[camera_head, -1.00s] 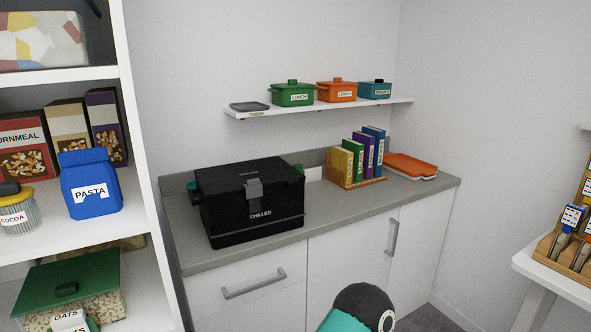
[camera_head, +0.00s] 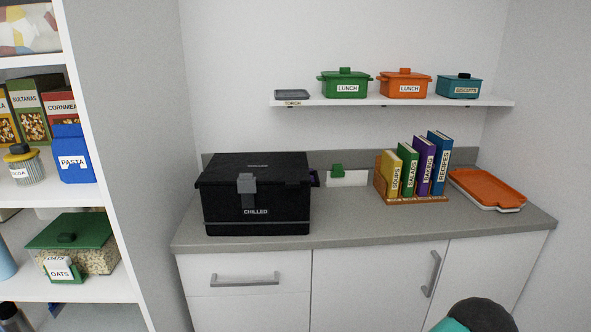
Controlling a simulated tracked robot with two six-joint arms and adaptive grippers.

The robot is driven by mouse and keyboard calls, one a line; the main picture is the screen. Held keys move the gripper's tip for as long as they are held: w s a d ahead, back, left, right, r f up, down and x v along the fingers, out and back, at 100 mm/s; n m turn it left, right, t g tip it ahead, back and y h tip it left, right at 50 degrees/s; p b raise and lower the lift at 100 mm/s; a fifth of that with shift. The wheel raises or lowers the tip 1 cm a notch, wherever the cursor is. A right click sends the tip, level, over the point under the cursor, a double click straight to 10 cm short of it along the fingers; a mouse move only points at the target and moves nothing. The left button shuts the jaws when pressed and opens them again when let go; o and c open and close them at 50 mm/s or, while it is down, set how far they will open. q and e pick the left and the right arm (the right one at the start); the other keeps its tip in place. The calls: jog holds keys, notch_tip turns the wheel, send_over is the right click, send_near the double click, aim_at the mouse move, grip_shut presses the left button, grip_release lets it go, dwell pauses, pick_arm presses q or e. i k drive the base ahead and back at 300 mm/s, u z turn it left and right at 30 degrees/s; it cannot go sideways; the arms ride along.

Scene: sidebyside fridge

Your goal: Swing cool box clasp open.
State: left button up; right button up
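The black cool box (camera_head: 257,213) labelled CHILLED stands on the left part of the grey counter, with its lid down. Its grey clasp (camera_head: 246,184) sits at the middle of the front edge, across the lid seam, and looks closed. Neither of my grippers shows in the view. A teal and dark rounded shape, which may be part of my own arm, shows at the bottom edge right of centre.
Books in a wooden rack (camera_head: 416,199) and an orange tray (camera_head: 487,187) stand right of the box on the counter (camera_head: 350,226). A wall shelf (camera_head: 395,101) holds lidded pots above. Pantry shelves (camera_head: 92,160) stand at left. The counter's front middle is clear.

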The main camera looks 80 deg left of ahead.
aim_at(246, 183)
jog(key=z, duration=0.2)
jog(key=i, duration=0.8)
jog(key=u, duration=1.9)
jog(key=i, duration=0.3)
jog(key=u, duration=2.3)
jog(key=k, duration=0.35)
jog(key=u, duration=0.45)
jog(key=i, duration=1.4)
jog(key=z, duration=0.5)
